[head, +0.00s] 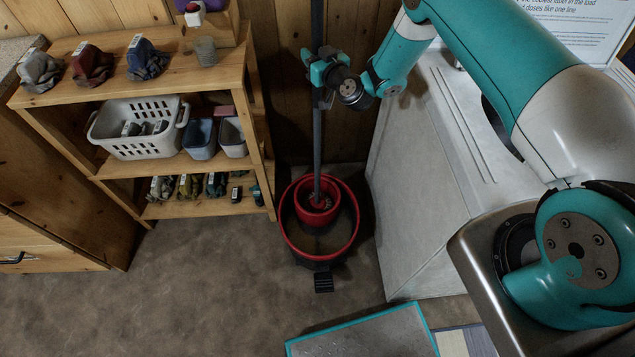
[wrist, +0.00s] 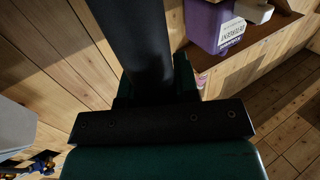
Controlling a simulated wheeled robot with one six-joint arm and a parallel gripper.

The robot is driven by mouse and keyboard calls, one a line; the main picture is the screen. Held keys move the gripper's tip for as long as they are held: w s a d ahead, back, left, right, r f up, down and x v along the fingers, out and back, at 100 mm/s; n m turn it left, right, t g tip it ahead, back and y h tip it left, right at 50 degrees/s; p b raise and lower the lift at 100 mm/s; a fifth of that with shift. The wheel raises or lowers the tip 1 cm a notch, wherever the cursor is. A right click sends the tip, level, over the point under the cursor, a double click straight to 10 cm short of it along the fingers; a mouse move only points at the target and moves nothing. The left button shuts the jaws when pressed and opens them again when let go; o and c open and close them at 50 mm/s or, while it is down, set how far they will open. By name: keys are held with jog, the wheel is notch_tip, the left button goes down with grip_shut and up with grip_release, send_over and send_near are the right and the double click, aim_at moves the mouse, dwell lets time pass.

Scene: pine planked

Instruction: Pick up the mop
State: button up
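The mop has a long dark pole (head: 317,140) that stands nearly upright. Its lower end goes into the red inner ring of a red and black mop bucket (head: 287,232) on the floor, and the mop head is mostly hidden there. My teal and dark gripper (head: 319,70) is at the upper part of the pole, well above the bucket. In the wrist view the dark pole (wrist: 142,40) runs between the fingers of my gripper (wrist: 152,88), which appear closed against it on both sides. The contact itself is partly hidden.
A wooden shelf (head: 170,62) with a white basket (head: 135,145), bins and folded cloths stands left of the bucket. A white appliance (head: 425,190) stands close on the right. A teal-edged grey panel (head: 365,335) lies in front. The floor at front left is clear.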

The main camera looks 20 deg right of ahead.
jog(key=shift+r, duration=0.15)
jog(key=shift+c, duration=0.4)
jog(key=shift+r, duration=0.1)
jog(key=shift+r, duration=0.2)
notch_tip(320, 180, up, 19)
jog(key=b, duration=0.1)
jog(key=shift+r+b, duration=0.2)
jog(key=shift+b, duration=0.2)
dwell(1.1)
